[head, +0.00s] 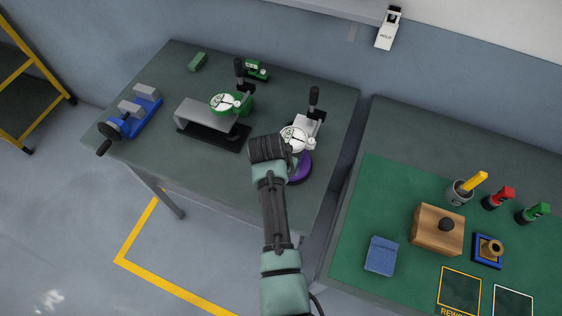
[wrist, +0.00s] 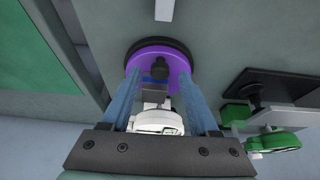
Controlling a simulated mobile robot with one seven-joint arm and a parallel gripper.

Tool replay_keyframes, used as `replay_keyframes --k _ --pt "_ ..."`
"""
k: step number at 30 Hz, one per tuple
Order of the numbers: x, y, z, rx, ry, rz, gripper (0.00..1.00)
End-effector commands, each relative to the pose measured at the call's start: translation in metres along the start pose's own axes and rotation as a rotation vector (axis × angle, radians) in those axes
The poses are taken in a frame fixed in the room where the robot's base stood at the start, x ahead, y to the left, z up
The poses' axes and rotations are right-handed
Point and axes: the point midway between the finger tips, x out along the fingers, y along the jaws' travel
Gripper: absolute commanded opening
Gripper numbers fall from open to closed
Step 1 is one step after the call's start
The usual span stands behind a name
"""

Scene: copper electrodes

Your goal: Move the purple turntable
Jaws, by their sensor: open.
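The purple turntable (head: 300,168) is a round disc on a dark base near the front right of the left table, partly hidden by my gripper in the head view. In the wrist view the turntable (wrist: 178,58) lies just beyond my fingertips. My gripper (wrist: 159,78) is open, with its two blue fingers reaching toward the disc on either side of a black knob. Whether the fingers touch the disc I cannot tell. A white dial gauge (head: 293,138) with a black-handled stand is right beside the turntable; its dial (wrist: 158,122) shows between my fingers.
A green dial gauge (head: 226,103) stands by a grey bridge block (head: 200,115) to the left. A blue vise (head: 140,110) is farther left. The right bench (head: 390,210) holds a wooden block (head: 437,230) and several small items. A gap separates the tables.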

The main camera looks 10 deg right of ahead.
Motion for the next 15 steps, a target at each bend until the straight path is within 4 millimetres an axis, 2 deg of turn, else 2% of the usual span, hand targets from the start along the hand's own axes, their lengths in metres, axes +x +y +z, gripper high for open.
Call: replay_keyframes --k 5,15 --pt "-0.022 0.0 0.0 0.0 0.003 -0.002 0.61" --pt "-0.082 -0.001 -0.001 0.0 0.004 -0.002 0.61"
